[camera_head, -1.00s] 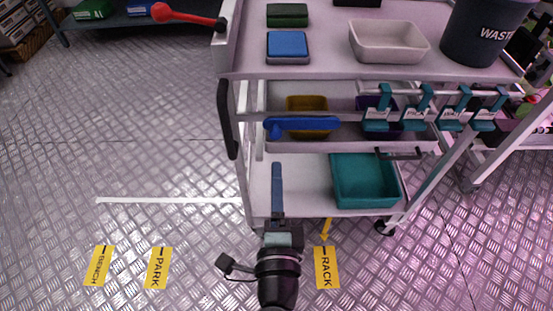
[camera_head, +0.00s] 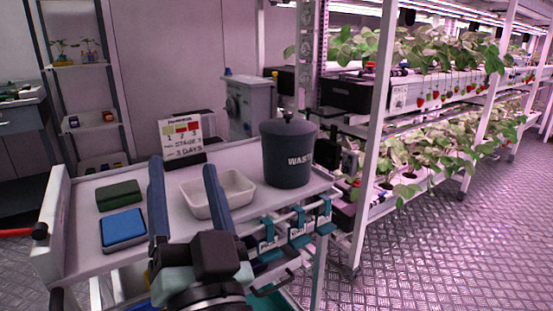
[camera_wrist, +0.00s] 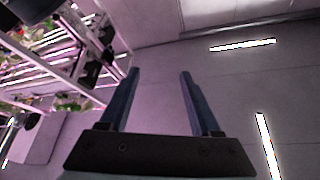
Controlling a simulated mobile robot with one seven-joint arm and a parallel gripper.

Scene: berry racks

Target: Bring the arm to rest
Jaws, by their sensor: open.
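My gripper (camera_head: 184,190) is open in the head view. Its two dark blue fingers point up and stand well apart, with nothing between them. It shows in front of the cart's top shelf (camera_head: 85,248), partly covering the view of a white tray (camera_head: 236,186). In the wrist view my gripper (camera_wrist: 158,82) is also open and empty, facing the ceiling and upper walls.
The cart top holds a green box (camera_head: 119,196), a blue box (camera_head: 123,228), a dark waste bin (camera_head: 288,155) and a sign (camera_head: 182,140). Teal clips (camera_head: 298,236) hang on its right side. Plant racks (camera_head: 372,150) stand at right. Floor at lower right (camera_head: 450,255) is clear.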

